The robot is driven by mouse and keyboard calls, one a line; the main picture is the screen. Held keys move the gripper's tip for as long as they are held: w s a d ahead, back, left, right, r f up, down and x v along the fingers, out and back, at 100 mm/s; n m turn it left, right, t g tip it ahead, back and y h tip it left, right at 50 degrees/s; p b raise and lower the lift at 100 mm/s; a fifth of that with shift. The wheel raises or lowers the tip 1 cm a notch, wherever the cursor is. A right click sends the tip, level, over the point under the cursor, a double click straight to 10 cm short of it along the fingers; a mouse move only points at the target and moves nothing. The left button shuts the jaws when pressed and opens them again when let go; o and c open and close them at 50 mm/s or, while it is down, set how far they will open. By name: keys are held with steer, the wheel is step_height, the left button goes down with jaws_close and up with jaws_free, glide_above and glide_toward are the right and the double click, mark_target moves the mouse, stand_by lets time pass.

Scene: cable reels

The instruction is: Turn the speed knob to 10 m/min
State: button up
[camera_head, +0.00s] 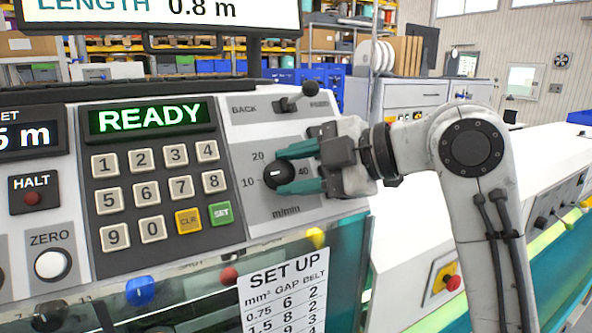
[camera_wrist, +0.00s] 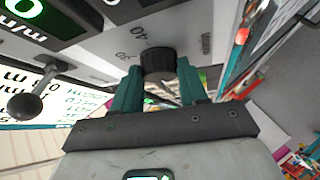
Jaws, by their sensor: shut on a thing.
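The speed knob (camera_head: 275,175) is a small black round knob on a grey plate marked m/min, with 10 to its left, 20 above left and 40 to its right. A short white mark shows on its face, on the left side towards 10; its exact direction is hard to tell. My gripper (camera_head: 284,168) reaches in from the right, its teal fingers shut on the knob, one above and one below. In the wrist view the knob (camera_wrist: 157,60) sits between the fingertips of my gripper (camera_wrist: 158,70); its pointer is not visible there.
A BACK lever (camera_head: 292,103) stands just above the knob plate. A keypad (camera_head: 160,190) with a green READY display (camera_head: 149,117) lies to the left. A SET UP chart (camera_head: 283,290) hangs below, beside coloured knobs.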

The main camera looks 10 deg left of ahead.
steer(key=o, duration=1.1)
steer(key=shift+c, duration=0.2)
steer(key=shift+d, duration=0.1)
steer(key=b+v, duration=0.2)
steer(key=v, duration=0.8)
steer(key=shift+d, duration=0.25)
steer(key=shift+s+r, duration=0.1)
